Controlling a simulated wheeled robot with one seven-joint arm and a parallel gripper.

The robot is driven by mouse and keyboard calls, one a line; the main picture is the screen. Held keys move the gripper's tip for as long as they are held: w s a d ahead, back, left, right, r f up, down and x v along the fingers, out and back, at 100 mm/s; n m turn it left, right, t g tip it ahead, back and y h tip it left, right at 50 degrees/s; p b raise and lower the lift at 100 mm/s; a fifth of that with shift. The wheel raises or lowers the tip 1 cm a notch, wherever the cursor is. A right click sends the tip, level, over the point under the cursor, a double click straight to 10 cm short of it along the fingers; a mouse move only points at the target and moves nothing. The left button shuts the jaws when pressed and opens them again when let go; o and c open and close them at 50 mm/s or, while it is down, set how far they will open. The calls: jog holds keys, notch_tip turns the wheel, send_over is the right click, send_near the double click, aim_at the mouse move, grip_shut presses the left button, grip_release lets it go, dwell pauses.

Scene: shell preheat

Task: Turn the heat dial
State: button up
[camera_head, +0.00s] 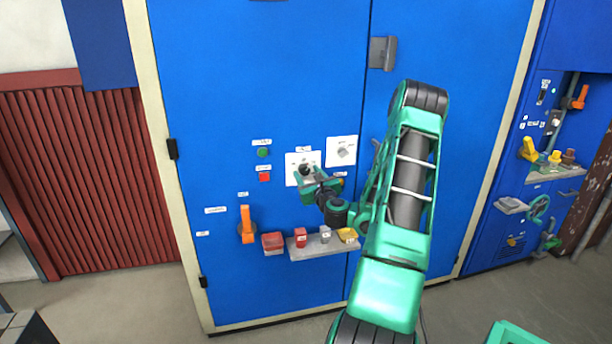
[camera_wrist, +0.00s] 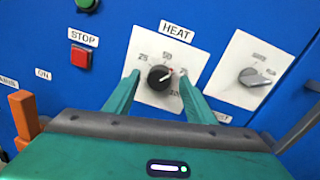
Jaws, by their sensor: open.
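The heat dial (camera_wrist: 159,78) is a round black knob with a pale pointer mark on a white square plate (camera_wrist: 143,57) labelled HEAT, with numbers around it. My gripper (camera_wrist: 157,85) is open, with one green finger on each side of the dial in the wrist view. I cannot tell whether the fingers touch it. In the head view my gripper (camera_head: 306,178) is in front of the white heat plate (camera_head: 291,161) on the blue cabinet and partly covers it.
A grey selector knob (camera_wrist: 256,77) sits on a second plate to the right. A red STOP button (camera_wrist: 81,57) and a green button (camera_head: 264,153) are to the left. An orange lever (camera_head: 247,224) and a small shelf (camera_head: 318,247) with several coloured items are below.

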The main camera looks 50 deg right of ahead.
jog(key=shift+w+d, duration=0.25)
jog(key=shift+w, duration=0.25)
